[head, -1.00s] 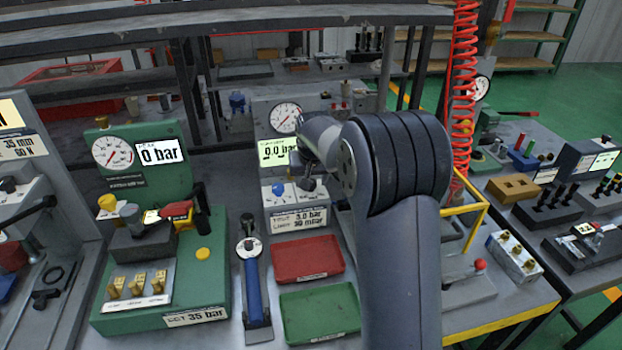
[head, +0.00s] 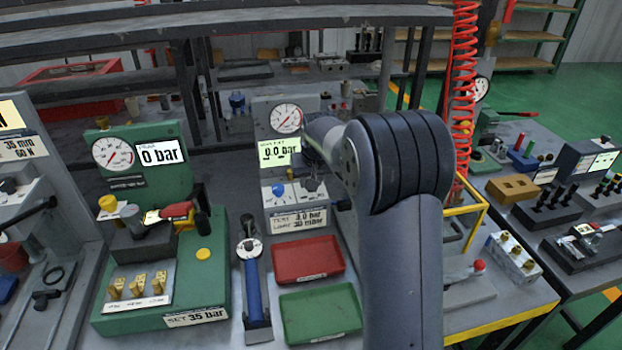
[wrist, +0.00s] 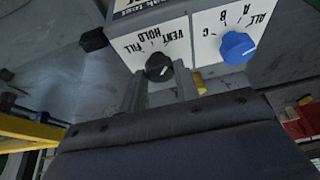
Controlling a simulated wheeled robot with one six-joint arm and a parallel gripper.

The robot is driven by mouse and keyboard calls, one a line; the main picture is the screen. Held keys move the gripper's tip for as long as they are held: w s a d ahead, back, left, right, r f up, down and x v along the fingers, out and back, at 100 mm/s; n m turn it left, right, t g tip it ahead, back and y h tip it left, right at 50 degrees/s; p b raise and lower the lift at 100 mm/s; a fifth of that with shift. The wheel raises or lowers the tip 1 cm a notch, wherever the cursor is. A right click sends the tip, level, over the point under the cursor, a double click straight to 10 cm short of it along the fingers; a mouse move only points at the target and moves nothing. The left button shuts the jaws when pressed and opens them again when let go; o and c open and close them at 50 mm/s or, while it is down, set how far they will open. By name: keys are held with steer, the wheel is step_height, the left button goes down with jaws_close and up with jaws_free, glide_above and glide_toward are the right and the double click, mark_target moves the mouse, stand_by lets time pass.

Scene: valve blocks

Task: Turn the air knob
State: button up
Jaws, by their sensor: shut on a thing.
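The black air knob (wrist: 158,67) sits on a white panel marked VENT, HOLD and FILL, which appears upside down in the wrist view. My gripper (wrist: 161,88) has its two grey fingers on either side of this knob, shut on it. A blue knob (wrist: 237,47) marked ALL, A, B, C sits beside it and is untouched. My wrist and forearm hide part of the box's right side there.
A dial gauge (head: 286,119) stands above the display. A red tray (head: 307,278) and a green tray (head: 320,338) lie in front of the box. A blue-handled tool (head: 253,290) and a green test stand (head: 205,285) are to the left. A yellow frame (head: 473,215) stands right of my arm.

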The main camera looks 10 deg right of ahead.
steer(key=n+y, duration=0.1)
steer(key=n, duration=0.3)
steer(key=shift+d+y, duration=0.2)
steer(key=shift+y, duration=0.2)
steer(key=n, duration=0.2)
steer(key=n+g+y, duration=0.1)
steer(key=n, duration=0.2)
steer(key=shift+w+d, duration=0.15)
steer(key=shift+w, duration=0.05)
steer(key=n, duration=0.2)
steer(key=n+g+y+p, duration=0.1)
steer(key=n, duration=0.1)
steer(key=shift+w+g, duration=0.1)
steer(key=shift+g, duration=0.2)
steer(key=shift+w+d+n+g+y+p, duration=0.1)
steer(key=shift+n+g+y+p, duration=0.45)
steer(key=shift+n, duration=1.25)
steer(key=shift+h, duration=0.25)
steer(key=o, duration=1)
steer(key=v, duration=1)
steer(key=shift+w+d+r, duration=0.1)
steer(key=shift+d+r, duration=0.1)
steer(key=shift+r, duration=0.15)
